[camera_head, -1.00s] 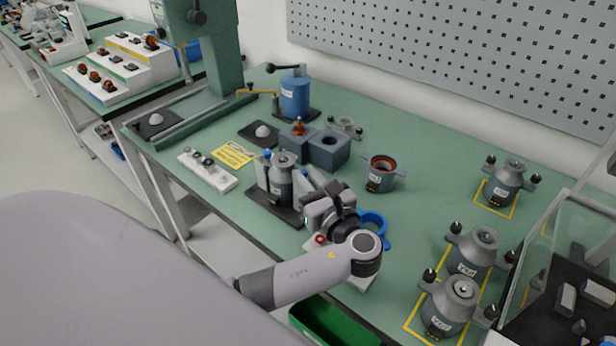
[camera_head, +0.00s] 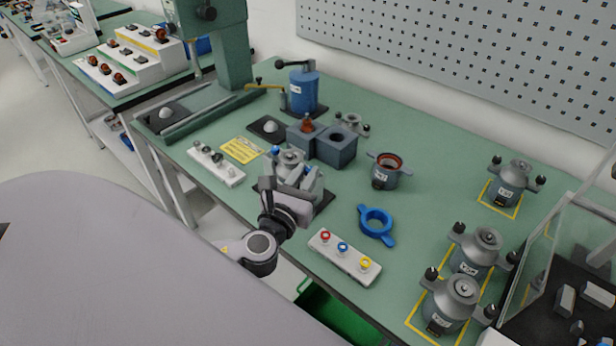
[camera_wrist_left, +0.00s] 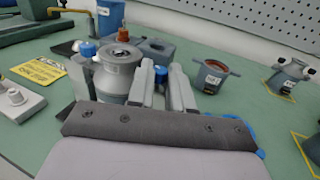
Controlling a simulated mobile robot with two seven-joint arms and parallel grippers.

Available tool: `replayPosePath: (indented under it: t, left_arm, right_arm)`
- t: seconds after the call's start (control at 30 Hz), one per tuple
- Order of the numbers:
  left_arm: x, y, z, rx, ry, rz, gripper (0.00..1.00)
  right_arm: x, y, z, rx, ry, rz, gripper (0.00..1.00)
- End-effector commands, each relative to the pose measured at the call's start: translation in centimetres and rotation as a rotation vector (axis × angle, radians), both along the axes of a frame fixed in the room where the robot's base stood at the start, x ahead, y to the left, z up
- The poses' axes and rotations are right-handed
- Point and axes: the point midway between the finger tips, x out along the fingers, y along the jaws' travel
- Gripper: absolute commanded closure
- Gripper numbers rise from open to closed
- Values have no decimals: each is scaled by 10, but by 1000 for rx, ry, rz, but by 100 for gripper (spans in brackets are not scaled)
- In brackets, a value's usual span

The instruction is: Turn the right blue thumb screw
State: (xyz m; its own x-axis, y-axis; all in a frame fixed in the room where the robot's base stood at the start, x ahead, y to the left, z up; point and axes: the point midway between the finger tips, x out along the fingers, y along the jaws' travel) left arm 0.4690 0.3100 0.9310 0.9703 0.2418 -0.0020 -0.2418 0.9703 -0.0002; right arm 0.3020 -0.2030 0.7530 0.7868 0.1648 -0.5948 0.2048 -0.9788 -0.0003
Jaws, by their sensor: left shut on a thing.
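The stator fixture stands on a dark base (camera_head: 322,209) on the green bench, holding a grey motor housing (camera_wrist_left: 118,70). The left blue thumb screw (camera_wrist_left: 88,49) is free at the left of the housing; its blue head also shows in the head view (camera_head: 275,151). The right blue thumb screw (camera_wrist_left: 161,71) sits at the right of the housing, between the fingers of my left gripper (camera_wrist_left: 164,80). My left gripper (camera_head: 304,182) is shut on this screw from the front side of the fixture. It partly hides the fixture in the head view. My right gripper is not in view.
A white strip (camera_head: 214,165) lies left. Several grey housings (camera_head: 476,250) stand at right.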

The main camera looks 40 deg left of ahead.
Motion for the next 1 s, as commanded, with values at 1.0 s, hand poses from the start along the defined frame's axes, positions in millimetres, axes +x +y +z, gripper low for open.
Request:
replayPosePath:
  t: [1.0]
  left_arm:
    - [0,10,1,1,-3,-359,100]
  right_arm:
    - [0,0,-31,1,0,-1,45]
